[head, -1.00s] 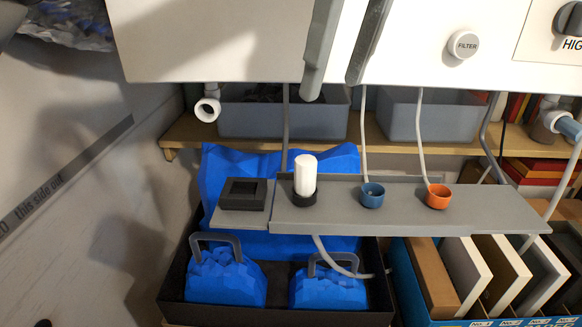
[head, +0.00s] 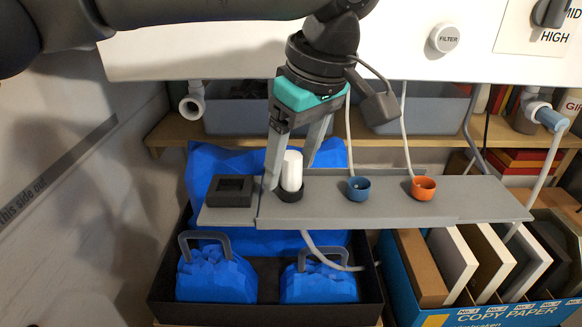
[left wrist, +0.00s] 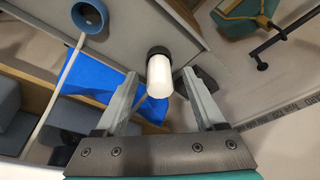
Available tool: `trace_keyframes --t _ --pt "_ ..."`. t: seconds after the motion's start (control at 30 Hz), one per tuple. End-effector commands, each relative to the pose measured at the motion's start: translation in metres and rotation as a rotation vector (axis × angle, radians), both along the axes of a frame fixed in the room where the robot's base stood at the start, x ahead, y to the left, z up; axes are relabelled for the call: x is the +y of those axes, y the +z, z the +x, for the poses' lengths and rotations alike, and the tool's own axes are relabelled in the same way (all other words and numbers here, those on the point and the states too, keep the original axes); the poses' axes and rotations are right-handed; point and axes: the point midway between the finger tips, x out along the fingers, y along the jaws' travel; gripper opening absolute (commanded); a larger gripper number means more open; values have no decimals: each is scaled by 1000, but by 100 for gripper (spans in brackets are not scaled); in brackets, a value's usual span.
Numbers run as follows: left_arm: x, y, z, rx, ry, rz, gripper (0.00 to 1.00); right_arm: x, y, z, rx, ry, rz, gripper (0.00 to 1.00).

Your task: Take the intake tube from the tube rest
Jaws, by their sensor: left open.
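The intake tube looks to be the white cylinder (head: 292,171) standing upright in a black round holder (head: 290,194) on the grey shelf. My left gripper (head: 291,176) is open, its two grey fingers reaching down around the top of the white cylinder. In the left wrist view the white cylinder (left wrist: 159,76) lies between the spread fingers (left wrist: 160,82), with a gap on both sides. The black holder (left wrist: 158,52) shows at its far end. My right gripper is not in view.
On the grey shelf (head: 470,200) stand a black square holder (head: 230,191), a blue cup (head: 358,189) and an orange cup (head: 423,188) with hoses. Above is a white panel with a filter knob (head: 445,38).

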Motion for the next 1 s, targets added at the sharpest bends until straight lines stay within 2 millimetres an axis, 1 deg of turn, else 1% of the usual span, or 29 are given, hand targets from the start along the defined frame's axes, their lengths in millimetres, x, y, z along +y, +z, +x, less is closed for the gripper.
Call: trace_keyframes --t 0.1,0.33,0.9,0.97,1.0 --pt "2 -9 1 0 -1 0 71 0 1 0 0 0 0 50" --pt "2 -10 2 -1 0 -1 70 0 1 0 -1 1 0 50" --pt "1 -9 2 0 -1 0 6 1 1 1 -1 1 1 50" --pt "1 -9 2 0 -1 0 0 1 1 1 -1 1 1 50" --pt "1 -9 2 0 -1 0 0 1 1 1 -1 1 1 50"
